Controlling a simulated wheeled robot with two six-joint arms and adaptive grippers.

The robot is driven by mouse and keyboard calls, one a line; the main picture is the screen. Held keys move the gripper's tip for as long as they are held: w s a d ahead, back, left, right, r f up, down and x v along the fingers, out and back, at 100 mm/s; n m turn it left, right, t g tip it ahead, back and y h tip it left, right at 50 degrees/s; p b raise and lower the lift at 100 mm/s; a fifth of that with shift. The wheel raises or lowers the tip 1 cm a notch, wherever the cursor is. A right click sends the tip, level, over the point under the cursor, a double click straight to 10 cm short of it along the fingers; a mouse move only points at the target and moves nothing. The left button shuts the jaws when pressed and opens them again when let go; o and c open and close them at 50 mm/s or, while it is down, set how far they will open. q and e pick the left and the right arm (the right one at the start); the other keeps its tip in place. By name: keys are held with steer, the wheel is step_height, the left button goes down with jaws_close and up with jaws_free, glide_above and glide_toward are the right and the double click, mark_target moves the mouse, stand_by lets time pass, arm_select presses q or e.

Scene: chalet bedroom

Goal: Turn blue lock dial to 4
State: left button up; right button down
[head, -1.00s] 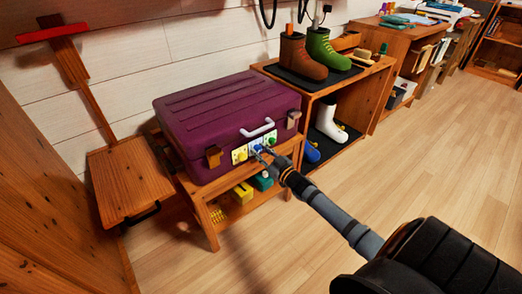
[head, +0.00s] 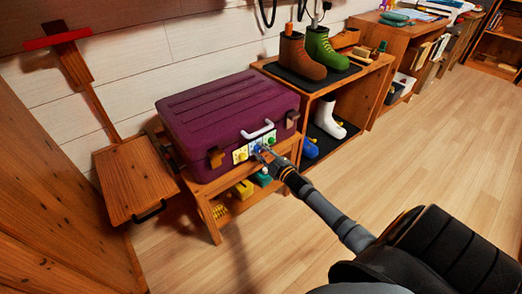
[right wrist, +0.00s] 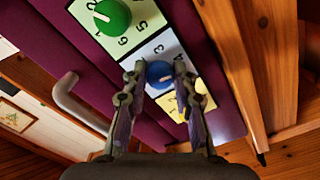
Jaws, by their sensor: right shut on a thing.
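A purple suitcase (head: 225,115) lies on a low wooden stand, with a row of yellow, blue and green lock dials on its front. The blue dial (right wrist: 159,74) is in the middle, on a pale panel. My right gripper (head: 262,151) reaches the dials from the front right. In the right wrist view its fingers are shut on the blue dial, one on each side. The green dial (right wrist: 112,16) is clear of the fingers. The yellow dial (right wrist: 201,87) is partly hidden behind one finger. My left gripper is out of view.
The suitcase's white handle (head: 257,130) is just above the dials. Yellow and teal items lie on the shelf under the suitcase. A shoe rack (head: 350,82) with several boots stands to the right. The wooden floor (head: 440,150) in front is clear.

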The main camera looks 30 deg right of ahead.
steer(key=shift+n, duration=0.5)
steer(key=c, duration=1)
jaws_free()
steer(key=shift+c, duration=0.2)
steer(key=s, duration=1.2)
steer(key=shift+d, duration=0.45)
steer(key=shift+f, duration=0.1)
